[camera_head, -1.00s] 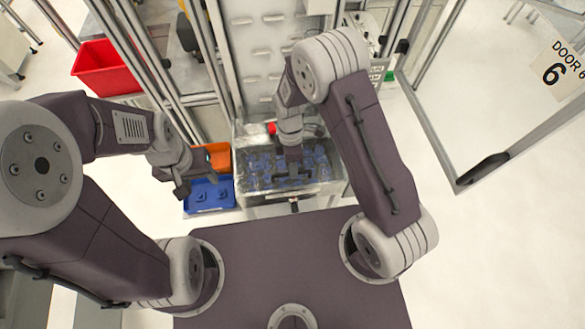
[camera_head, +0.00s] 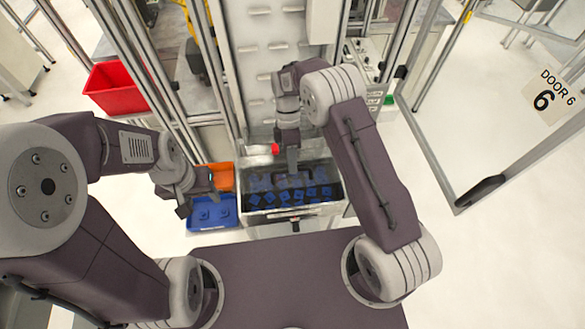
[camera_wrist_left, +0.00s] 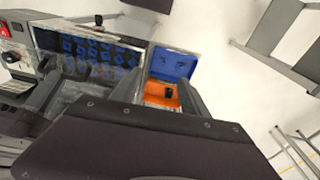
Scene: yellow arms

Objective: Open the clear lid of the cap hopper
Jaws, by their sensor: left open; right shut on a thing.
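The cap hopper (camera_head: 258,217) is a metal-edged box of blue caps in front of my base; it also shows in the left wrist view (camera_wrist_left: 142,68). Its clear lid (camera_head: 262,174) appears tilted up toward the back, and the front rows of caps show uncovered on a dark floor. My right gripper (camera_head: 292,172) is shut at the lid; the arm partly hides the grip, and I cannot see the lid's exact angle. My left gripper (camera_head: 198,201) is open and empty, left of the hopper and over the small bins.
A blue bin (camera_head: 226,222) and an orange bin (camera_head: 224,179) stand left of the hopper. A red bin (camera_head: 115,92) is further back left. Metal frame posts (camera_head: 222,70) rise behind.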

